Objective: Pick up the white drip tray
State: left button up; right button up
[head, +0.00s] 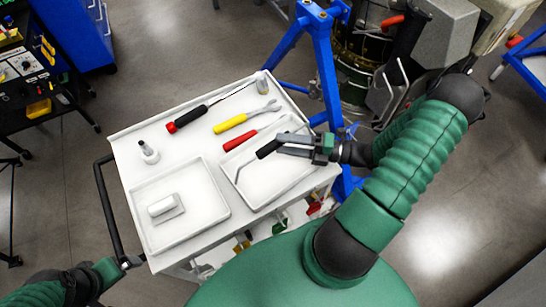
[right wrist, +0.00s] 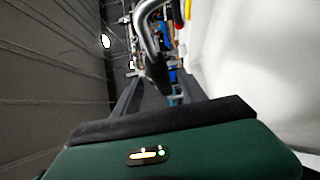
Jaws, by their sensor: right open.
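Two shallow white trays lie side by side on the cart top. The left tray (head: 213,215) holds a white block-like piece (head: 165,208). The right tray (head: 258,200) is partly covered by my right gripper and a bent metal tool with a black handle (head: 267,149). I cannot tell which one is the drip tray. My right gripper (head: 281,144) is open at the right tray's far side, beside the black handle; contact is unclear. In the right wrist view its fingers are apart, with a bent metal rod (right wrist: 146,30) ahead. My left gripper (head: 130,262) is at the cart handle's lower end; its jaws are unclear.
The white cart (head: 125,150) also carries a red-and-black screwdriver (head: 187,118), a yellow-handled wrench (head: 232,122), a red-handled tool (head: 240,138) and a small bottle (head: 149,152). A blue stand (head: 322,60) with a turbine rises behind on the right.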

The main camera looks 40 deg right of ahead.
jog(key=x, duration=0.6)
jog(key=shift+f, duration=0.25)
jog(key=shift+a, duration=0.2)
jog(key=c, duration=0.5)
grip_shut()
jog(key=shift+s, duration=0.1)
